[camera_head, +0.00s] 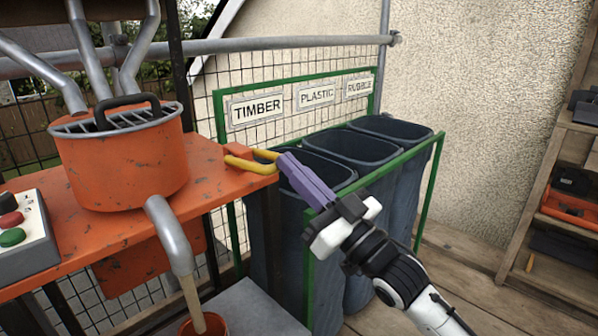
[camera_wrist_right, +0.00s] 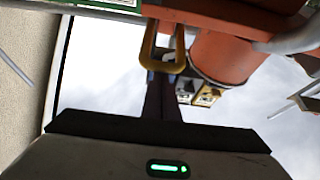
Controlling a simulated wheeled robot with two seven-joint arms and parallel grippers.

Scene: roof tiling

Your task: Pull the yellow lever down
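The yellow lever (camera_head: 252,164) is a loop-shaped handle that sticks out from the right edge of the orange machine table (camera_head: 210,178). It also shows in the right wrist view (camera_wrist_right: 163,68). My right gripper (camera_head: 287,162) has purple fingers that lie close together and look shut. Its fingertips meet or overlap the outer end of the lever in the picture. In the right wrist view, the fingertips (camera_wrist_right: 163,78) are at the loop's end bar. I cannot see the bar held between them. My left gripper is not in view.
Several dark bins (camera_head: 335,185) stand inside a green frame (camera_head: 430,195) below the TIMBER (camera_head: 257,108) and PLASTIC (camera_head: 316,95) signs. An orange hopper (camera_head: 125,165) and a control box (camera_head: 28,240) with red and green buttons are on the left. Wooden shelves (camera_head: 545,200) stand at right.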

